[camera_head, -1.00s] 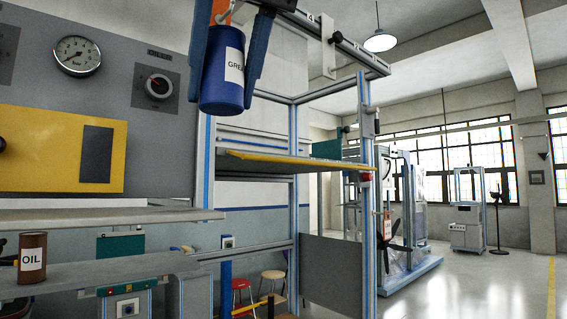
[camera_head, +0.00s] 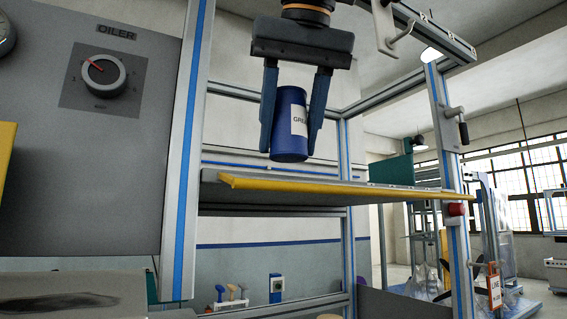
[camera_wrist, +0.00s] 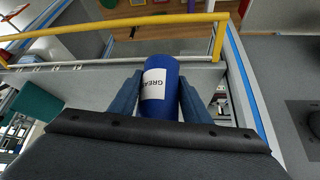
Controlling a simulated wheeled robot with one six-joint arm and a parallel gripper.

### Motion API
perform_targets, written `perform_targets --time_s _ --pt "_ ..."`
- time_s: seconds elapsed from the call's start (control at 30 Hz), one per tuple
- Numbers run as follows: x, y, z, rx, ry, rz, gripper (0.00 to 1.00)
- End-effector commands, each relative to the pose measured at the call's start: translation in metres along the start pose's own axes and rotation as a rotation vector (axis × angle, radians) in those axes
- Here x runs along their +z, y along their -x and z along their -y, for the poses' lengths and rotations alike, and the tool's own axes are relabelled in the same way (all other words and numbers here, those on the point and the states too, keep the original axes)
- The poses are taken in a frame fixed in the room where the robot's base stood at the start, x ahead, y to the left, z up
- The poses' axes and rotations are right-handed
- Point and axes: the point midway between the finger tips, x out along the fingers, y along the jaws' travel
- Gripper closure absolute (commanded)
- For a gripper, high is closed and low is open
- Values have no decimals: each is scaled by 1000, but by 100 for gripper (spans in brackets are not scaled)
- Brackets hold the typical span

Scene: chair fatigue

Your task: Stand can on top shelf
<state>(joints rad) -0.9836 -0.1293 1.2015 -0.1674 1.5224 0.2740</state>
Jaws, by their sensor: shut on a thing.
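The can (camera_head: 290,124) is blue with a white label lettered "GREA…"; the rest of the label is turned away. My gripper (camera_head: 294,135) is shut on it, one dark finger on each side, and points down. The can hangs nearly upright, its base a little above the top shelf (camera_head: 330,187), a grey board with a yellow front edge. In the wrist view the can (camera_wrist: 160,88) sits between both fingers, and the shelf's yellow edge (camera_wrist: 120,30) runs beyond it.
Blue-striped posts stand at the left (camera_head: 186,150) and right (camera_head: 447,170) of the shelf. A bar with a hook (camera_head: 398,30) crosses above, right of my gripper. A grey panel with a dial (camera_head: 103,75) is at left. The visible shelf top looks clear.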

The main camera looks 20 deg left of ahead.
Motion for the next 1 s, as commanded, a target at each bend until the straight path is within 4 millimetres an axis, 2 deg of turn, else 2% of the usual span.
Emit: perform_targets --time_s 0.1,0.33,0.67,0.93,1.0 --pt "-27 -14 1 1 -1 2 88" --pt "-67 -39 0 0 -1 -1 88" --pt "-85 -53 0 1 -1 -1 88" --pt "-114 -70 -1 1 -3 1 88" --pt "-110 -74 -1 0 -1 -1 88"
